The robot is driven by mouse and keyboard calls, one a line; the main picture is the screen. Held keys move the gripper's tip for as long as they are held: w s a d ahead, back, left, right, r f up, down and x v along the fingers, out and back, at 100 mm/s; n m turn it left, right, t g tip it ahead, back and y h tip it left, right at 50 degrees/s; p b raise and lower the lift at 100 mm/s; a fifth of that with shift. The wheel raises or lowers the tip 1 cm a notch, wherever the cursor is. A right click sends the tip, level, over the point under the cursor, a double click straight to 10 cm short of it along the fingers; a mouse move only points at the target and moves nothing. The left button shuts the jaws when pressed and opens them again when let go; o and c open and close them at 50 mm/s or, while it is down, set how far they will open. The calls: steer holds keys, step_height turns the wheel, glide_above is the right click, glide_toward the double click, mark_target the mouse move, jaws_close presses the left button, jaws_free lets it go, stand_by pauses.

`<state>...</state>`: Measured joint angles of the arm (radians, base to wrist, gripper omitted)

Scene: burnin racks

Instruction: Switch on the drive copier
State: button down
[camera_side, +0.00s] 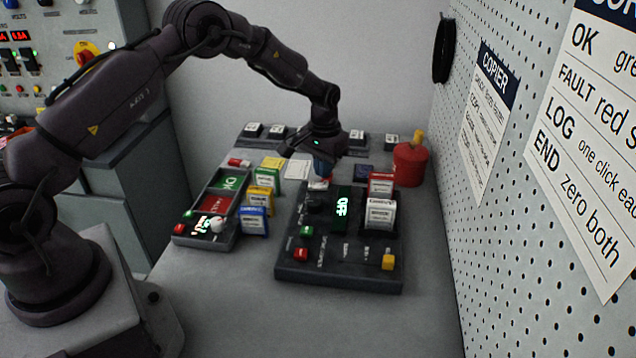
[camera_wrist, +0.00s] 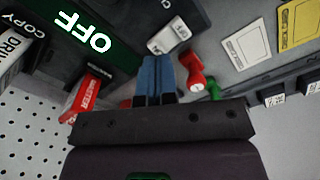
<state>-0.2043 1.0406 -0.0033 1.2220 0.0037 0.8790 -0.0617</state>
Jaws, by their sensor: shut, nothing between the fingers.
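The drive copier (camera_side: 340,275) is a dark box on the bench with a display (camera_side: 341,207) reading OFF in the side view. The display also shows at upper left in the wrist view (camera_wrist: 85,32). A red master drive (camera_side: 381,184) and a white copy drive (camera_side: 380,213) stand upright in it. My gripper (camera_side: 325,172) is over the copier's far end, blue fingers shut and pointing down. In the wrist view the fingertips (camera_wrist: 157,62) are close to a white rocker switch (camera_wrist: 168,37); I cannot tell whether they touch it.
A tray with green, red and lit panels (camera_side: 212,207) lies left of the copier. Green, yellow and blue drives (camera_side: 255,220) stand between them. A red can (camera_side: 410,165) stands at back right by the pegboard wall (camera_side: 500,220). The front bench is clear.

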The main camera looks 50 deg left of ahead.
mark_target(316, 194)
steer(key=shift+f, duration=1.35)
stand_by(0.9)
steer(key=shift+r, duration=3.55)
steer(key=shift+s+d+f+g, duration=0.2)
steer(key=shift+s+f, duration=0.15)
steer(key=shift+s, duration=0.3)
steer(key=shift+s+d+f+g, duration=0.1)
steer(key=shift+s+f+g, duration=0.1)
steer(key=shift+s+f, duration=0.3)
steer(key=s+d+r+m+t, duration=0.1)
steer(key=s+d+r+t, duration=0.2)
steer(key=s+r, duration=0.9)
steer(key=s+d+r+m+t, duration=0.2)
steer(key=s+d+r, duration=0.5)
steer(key=s+r, duration=0.5)
steer(key=s+t, duration=0.1)
steer(key=s, duration=0.4)
steer(key=shift+r, duration=0.35)
